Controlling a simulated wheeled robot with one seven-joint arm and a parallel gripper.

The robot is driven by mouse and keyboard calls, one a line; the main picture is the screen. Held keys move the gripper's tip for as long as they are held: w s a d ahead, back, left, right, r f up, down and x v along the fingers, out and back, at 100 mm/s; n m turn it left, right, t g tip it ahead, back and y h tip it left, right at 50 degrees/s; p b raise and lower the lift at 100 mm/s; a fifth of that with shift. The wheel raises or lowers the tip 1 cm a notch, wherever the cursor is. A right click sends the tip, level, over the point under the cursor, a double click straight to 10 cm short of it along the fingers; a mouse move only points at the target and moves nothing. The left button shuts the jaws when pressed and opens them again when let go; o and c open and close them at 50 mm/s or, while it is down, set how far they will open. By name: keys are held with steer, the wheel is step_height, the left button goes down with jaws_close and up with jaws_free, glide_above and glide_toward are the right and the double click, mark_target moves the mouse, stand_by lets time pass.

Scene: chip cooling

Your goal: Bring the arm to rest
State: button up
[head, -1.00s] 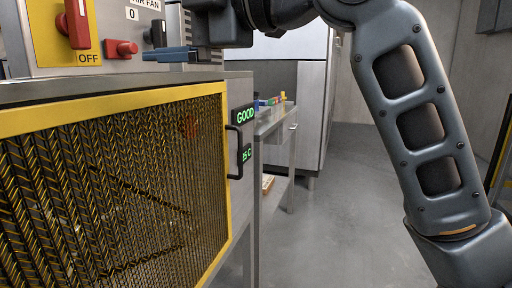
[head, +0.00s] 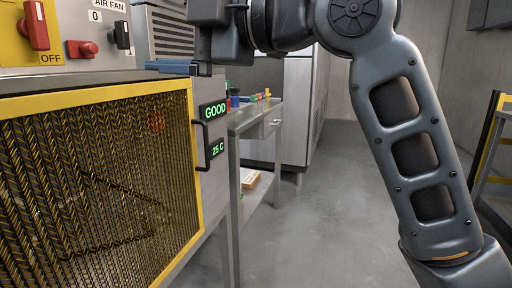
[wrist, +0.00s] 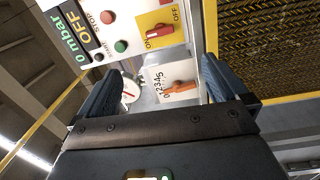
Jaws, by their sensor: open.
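My gripper (head: 170,67) is at the upper left of the head view, in front of the cabinet's control panel, above the yellow-framed mesh. Its blue fingers are spread apart and empty in the wrist view (wrist: 158,85). My arm (head: 415,150) bends across the top and comes down on the right of the head view. Beyond the fingers, the wrist view shows an orange numbered dial (wrist: 182,88) and a red ON/OFF switch (wrist: 158,32). I cannot tell whether a finger touches the panel.
The mesh front (head: 90,190) fills the left. Panels on the cabinet read GOOD (head: 214,110) and 25 C (head: 217,148). A side table (head: 250,118) with small coloured items stands beyond. A yellow-and-black frame (head: 485,150) is at the right edge. The grey floor between is clear.

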steer(key=d+f+m+t+h, duration=0.2)
steer(key=d+f+m+t, duration=0.3)
steer(key=f+m, duration=0.5)
steer(key=d+f+m+t+h, duration=0.2)
steer(key=d+f+m+t, duration=0.35)
steer(key=f, duration=0.75)
steer(key=s+d+f+m+h, duration=0.5)
steer(key=s+f+m, duration=0.1)
steer(key=f, duration=0.3)
steer(key=s+d+f+m+h, duration=0.4)
steer(key=s+d+f+m, duration=0.2)
steer(key=f, duration=0.3)
steer(key=s+d+f+m+g+h, duration=0.1)
steer(key=s+d, duration=0.2)
steer(key=s, duration=0.6)
steer(key=s+d+f+m+g+h, duration=0.15)
steer(key=s+d, duration=0.25)
steer(key=s, duration=0.5)
steer(key=s+d+f+m+h, duration=0.1)
steer(key=s+d+h, duration=0.15)
steer(key=s, duration=0.75)
step_height(320, 180, up, 16)
steer(key=p, duration=1.6)
steer(key=shift+w+d+r+y, duration=0.25)
steer(key=shift+w+d+y, duration=0.05)
steer(key=shift+w+d, duration=0.1)
